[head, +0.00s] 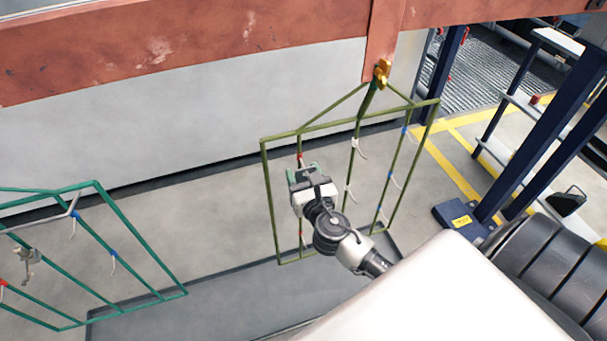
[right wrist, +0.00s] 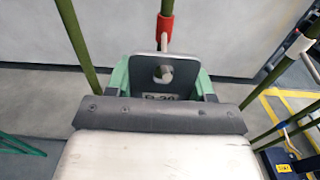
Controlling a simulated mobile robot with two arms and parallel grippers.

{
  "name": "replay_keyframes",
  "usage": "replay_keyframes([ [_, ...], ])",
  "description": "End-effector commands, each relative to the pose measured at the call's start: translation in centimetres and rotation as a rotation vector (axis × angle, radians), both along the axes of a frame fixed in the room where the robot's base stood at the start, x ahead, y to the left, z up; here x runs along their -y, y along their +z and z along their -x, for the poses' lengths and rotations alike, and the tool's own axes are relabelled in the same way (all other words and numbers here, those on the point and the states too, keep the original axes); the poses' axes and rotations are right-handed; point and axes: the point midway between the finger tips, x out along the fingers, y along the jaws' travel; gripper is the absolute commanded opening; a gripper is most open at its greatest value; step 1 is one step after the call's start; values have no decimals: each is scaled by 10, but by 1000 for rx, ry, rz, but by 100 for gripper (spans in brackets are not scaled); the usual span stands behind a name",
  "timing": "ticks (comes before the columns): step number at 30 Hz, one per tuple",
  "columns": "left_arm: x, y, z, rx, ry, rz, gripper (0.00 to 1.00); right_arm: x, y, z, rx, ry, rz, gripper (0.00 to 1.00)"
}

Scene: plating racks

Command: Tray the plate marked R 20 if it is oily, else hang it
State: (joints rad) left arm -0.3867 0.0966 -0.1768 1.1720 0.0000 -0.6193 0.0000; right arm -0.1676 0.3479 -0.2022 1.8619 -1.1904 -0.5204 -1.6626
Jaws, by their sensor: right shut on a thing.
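My right gripper (head: 303,178) is at the left side of the olive-green hanging rack (head: 264,200). In the right wrist view its green-tipped jaws (right wrist: 163,88) are shut on a small grey plate (right wrist: 148,69). My left gripper is not in view.
A teal rack (head: 140,240) with a grey part (head: 27,258) stands at the left. The olive rack has other hooks with blue sleeves (head: 404,130) and hangs from a rust-red beam (head: 200,40). Dark blue posts (head: 535,130) stand at the right. A grey tray-like floor area (head: 220,300) lies below.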

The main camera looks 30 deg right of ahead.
Motion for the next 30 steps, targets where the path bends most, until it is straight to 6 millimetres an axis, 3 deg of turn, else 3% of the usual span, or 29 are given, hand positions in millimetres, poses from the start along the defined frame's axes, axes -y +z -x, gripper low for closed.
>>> replay_keyframes([
  [11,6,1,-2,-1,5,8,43,0,0,0,1,0,0,24],
  [12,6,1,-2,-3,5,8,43,0,0,0,1,0,0,56],
  [18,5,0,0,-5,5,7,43,0,0,0,1,0,0,83],
  [26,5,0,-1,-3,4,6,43,0,0,1,-1,0,0,83],
  [30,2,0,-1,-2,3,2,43,-3,-1,14,-3,1,-2,83],
])
